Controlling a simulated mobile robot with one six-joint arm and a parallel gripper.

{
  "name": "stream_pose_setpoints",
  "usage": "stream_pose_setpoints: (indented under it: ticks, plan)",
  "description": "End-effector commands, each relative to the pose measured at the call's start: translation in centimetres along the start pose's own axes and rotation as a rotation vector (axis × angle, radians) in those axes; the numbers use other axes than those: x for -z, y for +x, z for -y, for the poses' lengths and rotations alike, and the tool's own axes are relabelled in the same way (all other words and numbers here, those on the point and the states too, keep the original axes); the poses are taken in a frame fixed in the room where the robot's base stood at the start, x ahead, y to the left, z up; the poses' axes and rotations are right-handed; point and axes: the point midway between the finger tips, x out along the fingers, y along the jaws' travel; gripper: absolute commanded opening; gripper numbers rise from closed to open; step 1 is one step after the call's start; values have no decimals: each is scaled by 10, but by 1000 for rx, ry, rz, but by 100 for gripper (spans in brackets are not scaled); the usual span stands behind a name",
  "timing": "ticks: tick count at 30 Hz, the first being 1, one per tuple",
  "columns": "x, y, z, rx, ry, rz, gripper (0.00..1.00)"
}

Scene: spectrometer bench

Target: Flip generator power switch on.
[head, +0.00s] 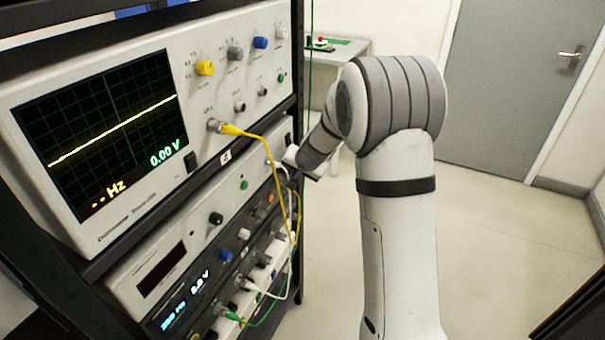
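The likely generator, a unit with a blue-lit display (185,305) reading in Hz and V, sits low in the rack. I cannot pick out its power switch for certain. My gripper (293,172) is at the right end of the rack's lower front panels, close to them and near the cables. The wrist and cables partly hide its fingers, so I cannot tell whether they touch anything or are open or shut.
An oscilloscope (130,205) above shows a flat yellow trace and 0.00 V. A unit with a dark display (162,270) is below it. Yellow (262,137), white and green cables hang before the panels. A small table (350,47) stands behind; the floor at right is clear.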

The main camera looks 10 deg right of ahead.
Motion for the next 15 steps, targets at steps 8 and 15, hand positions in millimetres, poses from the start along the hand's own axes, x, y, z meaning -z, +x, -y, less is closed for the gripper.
stream_pose_setpoints:
  ticks: [8, 15]
  plan:
    - [0, 0, 1, 0, -1, 1, 0]
    - [-1, 0, -10, 1, -2, 0, 0]
